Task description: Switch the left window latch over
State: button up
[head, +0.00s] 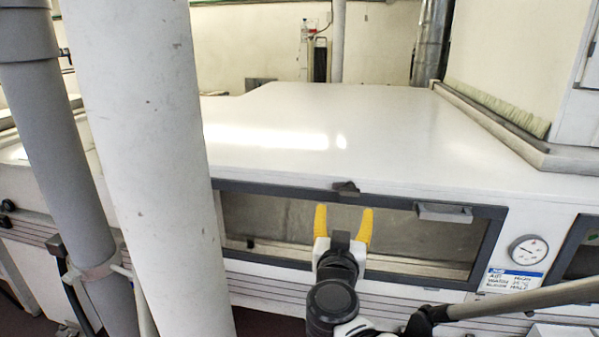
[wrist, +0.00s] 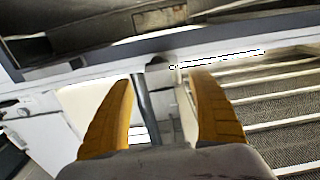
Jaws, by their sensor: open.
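The left window (head: 414,240) has a dark grey frame and a clear pane. A small dark latch (head: 345,188) sits on the middle of its top frame edge. My gripper (head: 342,222) has yellow fingers spread apart and nothing between them. In the head view it is in front of the window, just below the latch in the picture. In the wrist view the yellow fingers of my gripper (wrist: 160,95) are wide apart. A small dark grey piece (wrist: 159,72) shows beyond and between them, beside a dark frame bar; I cannot tell whether it is the latch.
A grey handle (head: 443,212) juts from the frame at the upper right. A round gauge (head: 528,250) and a blue-white label (head: 512,280) are right of the window. A thick white pipe (head: 150,150) stands at left. The white top (head: 330,120) is clear.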

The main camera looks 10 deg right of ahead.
aim_at(349, 194)
jog(key=x, duration=0.3)
jog(key=b+x, duration=0.1)
jog(key=x, duration=0.2)
jog(key=b+x, duration=0.1)
jog(key=x, duration=0.3)
jog(key=shift+d, duration=0.3)
jog(key=shift+s, duration=0.1)
jog(key=shift+c, duration=0.4)
jog(key=c, duration=1.1)
jog(key=shift+c, duration=0.2)
